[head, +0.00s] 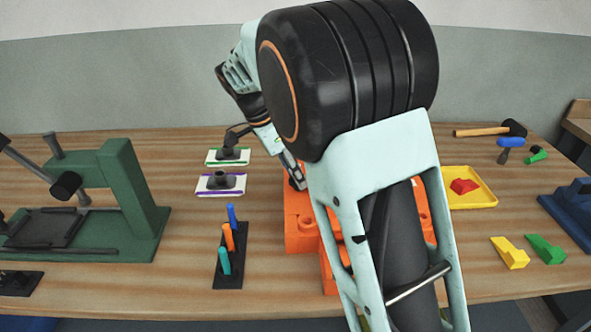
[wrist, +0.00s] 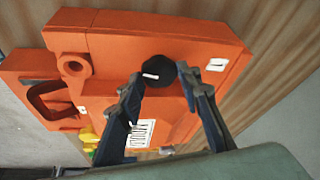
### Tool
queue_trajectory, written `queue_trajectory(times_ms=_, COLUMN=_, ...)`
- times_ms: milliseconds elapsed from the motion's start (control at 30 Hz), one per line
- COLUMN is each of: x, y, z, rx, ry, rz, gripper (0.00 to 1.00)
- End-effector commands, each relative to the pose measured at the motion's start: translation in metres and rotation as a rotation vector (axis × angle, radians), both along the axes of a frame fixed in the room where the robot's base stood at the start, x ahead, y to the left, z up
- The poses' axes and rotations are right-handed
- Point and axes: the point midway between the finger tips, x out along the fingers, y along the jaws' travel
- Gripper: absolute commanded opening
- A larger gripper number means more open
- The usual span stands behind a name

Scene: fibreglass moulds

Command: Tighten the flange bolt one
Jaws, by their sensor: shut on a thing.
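The orange mould (head: 300,230) stands on the table, mostly hidden behind my arm in the head view. In the wrist view the mould (wrist: 110,35) fills much of the picture and bears a white lettered label. A round black bolt head (wrist: 157,70) with a white mark sits at the mould's flange, near a small white tag (wrist: 217,64) that seems to read 1. My gripper (wrist: 162,80) is shut on this bolt head, one finger on each side. In the head view my gripper (head: 293,172) reaches down at the mould's far left part; the bolt is hard to make out there.
A black rack (head: 229,280) with blue, orange and teal handled tools stands left of the mould. A green press (head: 135,190) is at the left. A yellow tray (head: 478,200) holds a red piece. Yellow (head: 510,252) and green wedges (head: 545,248) lie at the right.

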Motion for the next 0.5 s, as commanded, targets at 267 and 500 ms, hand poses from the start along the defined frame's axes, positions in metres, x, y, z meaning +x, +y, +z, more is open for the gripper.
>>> queue_trajectory(times_ms=267, x=0.0015, y=0.0021, z=0.0012, rx=-0.001, ry=0.006, rz=-0.262, gripper=0.08)
queue_trajectory(times_ms=500, x=0.0032, y=0.0019, z=0.0015, rx=-0.001, ry=0.007, rz=-0.491, gripper=0.08)
